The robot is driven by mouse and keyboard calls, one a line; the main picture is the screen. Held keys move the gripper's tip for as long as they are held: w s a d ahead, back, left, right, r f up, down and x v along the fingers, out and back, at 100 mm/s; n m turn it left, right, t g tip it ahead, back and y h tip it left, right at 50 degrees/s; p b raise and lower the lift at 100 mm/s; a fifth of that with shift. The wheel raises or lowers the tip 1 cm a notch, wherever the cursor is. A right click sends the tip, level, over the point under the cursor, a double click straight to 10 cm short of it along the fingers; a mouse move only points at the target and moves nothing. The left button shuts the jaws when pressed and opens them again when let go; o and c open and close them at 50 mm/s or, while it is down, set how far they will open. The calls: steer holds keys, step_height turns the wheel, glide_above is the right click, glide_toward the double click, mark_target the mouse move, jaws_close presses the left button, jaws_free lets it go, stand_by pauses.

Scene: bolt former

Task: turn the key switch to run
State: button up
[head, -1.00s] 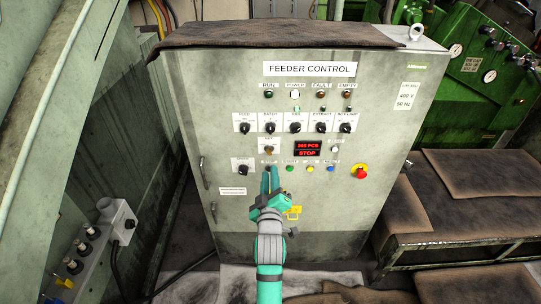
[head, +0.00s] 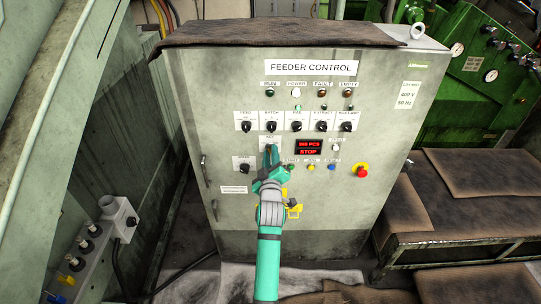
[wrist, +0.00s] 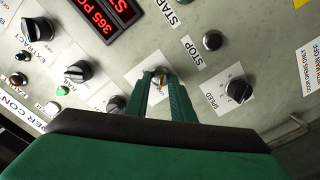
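The feeder control cabinet (head: 330,215) faces me. Its key switch, with a small brass-coloured key (wrist: 162,83), sits on a white plate in the wrist view, directly ahead of my gripper (wrist: 160,76). The two green fingertips lie on either side of the key with a gap between them, and I cannot tell whether they touch it. In the head view my gripper (head: 270,150) covers most of the key switch, below the row of selector knobs. The key's exact angle and the position markings are not readable. The red display (head: 308,147) reads STOP.
A row of black selector knobs (head: 296,126) is above the key switch. The speed knob (wrist: 238,90) and the dark stop button (wrist: 212,41) are close to the fingers. A red emergency stop (head: 361,170) is to the right. A yellow tag (head: 294,210) is below the hand.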

steer(key=shift+c, duration=0.6)
steer(key=shift+a, duration=0.1)
jaws_close()
steer(key=shift+m, duration=0.3)
steer(key=shift+s+a+m, duration=0.1)
steer(key=shift+m, duration=8.6)
